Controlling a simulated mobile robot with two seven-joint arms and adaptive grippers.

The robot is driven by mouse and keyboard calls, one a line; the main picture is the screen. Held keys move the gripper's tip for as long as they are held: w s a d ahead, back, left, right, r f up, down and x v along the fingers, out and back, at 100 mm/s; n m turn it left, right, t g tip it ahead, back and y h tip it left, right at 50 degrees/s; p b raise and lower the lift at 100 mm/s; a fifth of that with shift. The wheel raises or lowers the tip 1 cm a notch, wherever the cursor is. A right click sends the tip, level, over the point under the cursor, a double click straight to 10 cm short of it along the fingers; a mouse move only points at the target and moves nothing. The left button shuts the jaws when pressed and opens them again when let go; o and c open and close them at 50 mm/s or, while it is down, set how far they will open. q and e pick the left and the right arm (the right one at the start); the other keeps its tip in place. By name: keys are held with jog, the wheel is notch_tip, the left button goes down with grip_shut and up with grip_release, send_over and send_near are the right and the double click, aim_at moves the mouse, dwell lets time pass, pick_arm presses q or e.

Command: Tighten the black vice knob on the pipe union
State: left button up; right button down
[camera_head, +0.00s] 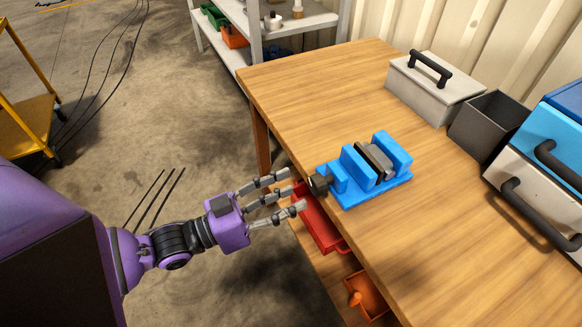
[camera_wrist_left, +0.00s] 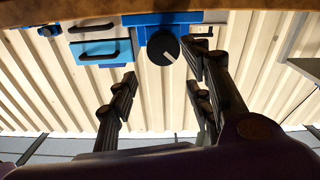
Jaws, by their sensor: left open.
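A blue vice (camera_head: 355,188) stands on the wooden table near its left edge, with a grey and black pipe union (camera_head: 375,160) between its jaws. Its round black knob (camera_head: 319,184) faces left, out over the table edge. In the left wrist view the knob (camera_wrist_left: 161,49) shows a pale mark, with the blue vice (camera_wrist_left: 150,21) behind it. My left gripper (camera_head: 294,188) is open and empty, its fingers pointing at the knob with a small gap. In the left wrist view its fingers (camera_wrist_left: 163,70) are spread to either side below the knob. My right gripper is not in view.
A grey toolbox (camera_head: 436,92), a dark open bin (camera_head: 492,124) and a blue and white drawer case (camera_head: 540,165) stand on the table's right side. Red (camera_head: 320,222) and orange (camera_head: 366,297) bins sit under the table edge. The table's front middle is clear.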

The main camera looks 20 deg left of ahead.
aim_at(313, 189)
pick_arm(q)
jog(key=shift+w+d+f+n+y, duration=0.15)
jog(key=shift+w+d+f+y, duration=0.05)
jog(key=shift+w+d, duration=0.35)
jog(key=shift+w+d+f+n+y, duration=0.15)
jog(key=shift+w+d+y, duration=0.05)
jog(key=shift+w+d, duration=0.3)
jog(key=p+x, duration=0.1)
jog(key=x, duration=0.2)
jog(key=shift+w+d+f, duration=0.1)
jog(key=shift+w+d, duration=0.1)
jog(key=shift+w, duration=0.15)
jog(key=shift+w+d+f, duration=0.1)
jog(key=shift+w+d, duration=0.25)
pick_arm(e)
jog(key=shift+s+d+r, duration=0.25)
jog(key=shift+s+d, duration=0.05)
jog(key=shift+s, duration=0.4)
pick_arm(q)
jog(key=c, duration=1.1)
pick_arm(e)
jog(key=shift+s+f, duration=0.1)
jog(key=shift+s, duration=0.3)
